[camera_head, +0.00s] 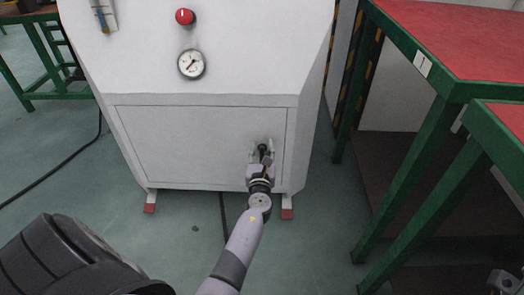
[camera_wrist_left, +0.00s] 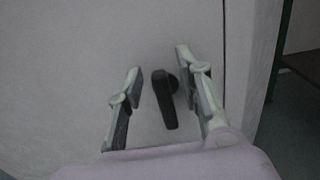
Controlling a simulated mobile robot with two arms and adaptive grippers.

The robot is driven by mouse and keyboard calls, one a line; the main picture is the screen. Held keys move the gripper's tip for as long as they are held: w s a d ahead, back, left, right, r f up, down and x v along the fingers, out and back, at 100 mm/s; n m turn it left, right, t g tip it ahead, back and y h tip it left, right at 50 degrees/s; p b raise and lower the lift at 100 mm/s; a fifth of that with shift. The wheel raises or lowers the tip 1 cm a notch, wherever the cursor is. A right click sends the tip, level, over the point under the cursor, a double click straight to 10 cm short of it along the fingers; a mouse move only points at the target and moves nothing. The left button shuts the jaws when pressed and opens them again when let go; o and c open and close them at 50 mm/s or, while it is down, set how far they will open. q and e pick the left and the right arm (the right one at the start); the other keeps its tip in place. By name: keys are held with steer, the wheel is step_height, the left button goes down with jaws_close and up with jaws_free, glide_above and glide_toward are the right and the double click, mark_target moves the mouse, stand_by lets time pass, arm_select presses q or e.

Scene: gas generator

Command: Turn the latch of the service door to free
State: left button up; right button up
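The service door (camera_head: 185,140) is the pale rectangular panel low on the front of the white cabinet, and it looks closed. Its latch (camera_head: 263,149) is a small black handle near the door's right edge. In the left wrist view the latch (camera_wrist_left: 165,98) hangs close to upright, tilted slightly. My left gripper (camera_head: 262,150) is at the latch; in the wrist view its two fingers (camera_wrist_left: 160,85) stand open on either side of it, with gaps showing on both sides. The right gripper (camera_head: 504,281) shows partly at the lower right corner; its finger state is unclear.
A red knob (camera_head: 185,17) and a round gauge (camera_head: 191,64) sit on the cabinet above the door. Green tables with red tops (camera_head: 455,35) stand close on the right. A black cable (camera_head: 60,165) lies on the floor at left.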

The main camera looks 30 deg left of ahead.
arm_select(q)
steer(key=shift+w+a, duration=0.15)
steer(key=shift+w, duration=0.1)
steer(key=shift+c, duration=0.5)
jaws_close()
stand_by(0.4)
